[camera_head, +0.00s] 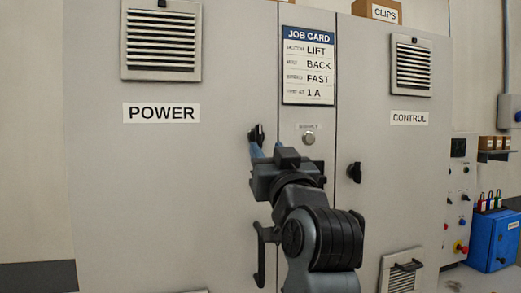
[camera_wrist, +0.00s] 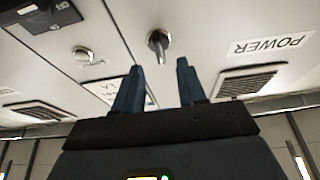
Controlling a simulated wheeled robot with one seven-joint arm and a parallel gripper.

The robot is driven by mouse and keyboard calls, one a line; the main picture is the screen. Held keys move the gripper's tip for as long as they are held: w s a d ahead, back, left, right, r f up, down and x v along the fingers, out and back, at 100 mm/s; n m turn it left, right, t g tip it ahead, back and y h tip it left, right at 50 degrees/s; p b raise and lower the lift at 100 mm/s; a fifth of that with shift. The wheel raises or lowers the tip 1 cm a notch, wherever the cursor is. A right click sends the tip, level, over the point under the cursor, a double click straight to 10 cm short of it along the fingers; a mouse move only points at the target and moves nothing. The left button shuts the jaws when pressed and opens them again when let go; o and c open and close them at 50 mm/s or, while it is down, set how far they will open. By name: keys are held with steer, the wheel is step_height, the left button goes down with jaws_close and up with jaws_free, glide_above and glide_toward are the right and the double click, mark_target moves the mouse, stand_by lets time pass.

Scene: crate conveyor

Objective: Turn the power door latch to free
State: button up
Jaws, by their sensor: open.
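The power door latch (camera_head: 257,133) is a small black knob near the right edge of the grey door labelled POWER (camera_head: 161,113). My gripper (camera_head: 264,149) reaches up to just below this latch, its blue fingers partly covering it in the head view. In the wrist view the latch (camera_wrist: 158,42) shows beyond and between the two separated fingertips of my gripper (camera_wrist: 158,67). The fingers are open and hold nothing. I cannot tell whether a finger touches the latch.
A black pull handle (camera_head: 262,252) is lower on the power door. A round metal button (camera_head: 308,138) and a job card (camera_head: 308,66) are on the middle strip. The control door's black latch (camera_head: 354,172) is to the right. A blue box (camera_head: 493,242) stands at far right.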

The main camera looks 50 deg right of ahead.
mark_target(260, 137)
steer(key=x, duration=0.2)
steer(key=p+x, duration=0.1)
steer(key=x, duration=0.1)
steer(key=shift+d+r+p, duration=0.15)
steer(key=shift+r+p, duration=0.15)
steer(key=shift+r, duration=0.05)
steer(key=shift+w+d+r, duration=0.1)
steer(key=shift+w+d, duration=0.25)
steer(key=shift+w, duration=0.25)
jaws_close()
